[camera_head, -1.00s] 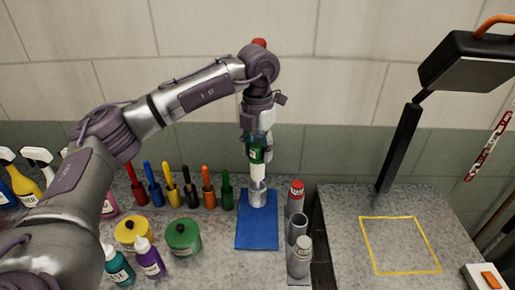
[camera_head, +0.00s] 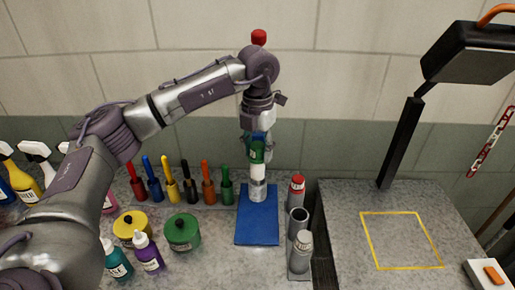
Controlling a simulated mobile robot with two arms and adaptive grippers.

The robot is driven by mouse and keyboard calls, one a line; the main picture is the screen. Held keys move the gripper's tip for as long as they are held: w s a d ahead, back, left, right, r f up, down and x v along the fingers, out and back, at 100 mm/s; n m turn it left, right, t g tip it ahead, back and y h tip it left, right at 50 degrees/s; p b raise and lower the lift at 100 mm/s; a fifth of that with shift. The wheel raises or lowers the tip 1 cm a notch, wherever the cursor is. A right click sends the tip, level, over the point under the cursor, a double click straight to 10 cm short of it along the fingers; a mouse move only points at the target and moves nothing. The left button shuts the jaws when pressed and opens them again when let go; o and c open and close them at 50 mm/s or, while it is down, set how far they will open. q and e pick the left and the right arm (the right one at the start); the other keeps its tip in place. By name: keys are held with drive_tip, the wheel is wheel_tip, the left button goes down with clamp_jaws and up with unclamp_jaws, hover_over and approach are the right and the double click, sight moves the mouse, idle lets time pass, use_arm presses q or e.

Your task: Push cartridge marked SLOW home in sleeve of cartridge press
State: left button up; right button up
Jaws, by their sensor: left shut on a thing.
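My left gripper (camera_head: 257,143) is shut on a cartridge with a green upper part (camera_head: 257,153) and a white lower part (camera_head: 258,172). It holds it upright, and a label on the green part is too small to read. Below it is a short grey metal sleeve (camera_head: 258,190) at the back of a blue mat (camera_head: 257,222). The white part meets the sleeve's top; I cannot tell how deep it sits inside. My right gripper is not in view.
Right of the mat, a rack holds a red-capped canister (camera_head: 296,190), an open tube (camera_head: 298,220) and a grey-capped canister (camera_head: 300,250). Colored-handled tools (camera_head: 190,184), jars (camera_head: 182,231) and bottles (camera_head: 149,254) stand left. A yellow-outlined square (camera_head: 402,240) is clear.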

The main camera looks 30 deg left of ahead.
sight(257, 172)
use_arm(q)
drive_tip(key=shift+f+b, duration=0.8)
drive_tip(key=shift+f, duration=0.4)
drive_tip(key=shift+f+b, duration=1.8)
drive_tip(key=shift+f, duration=0.8)
drive_tip(key=o, duration=1.3)
drive_tip(key=shift+c, duration=0.2)
drive_tip(key=shift+r, duration=0.1)
drive_tip(key=shift+r+p, duration=1.7)
drive_tip(key=shift+r, duration=0.75)
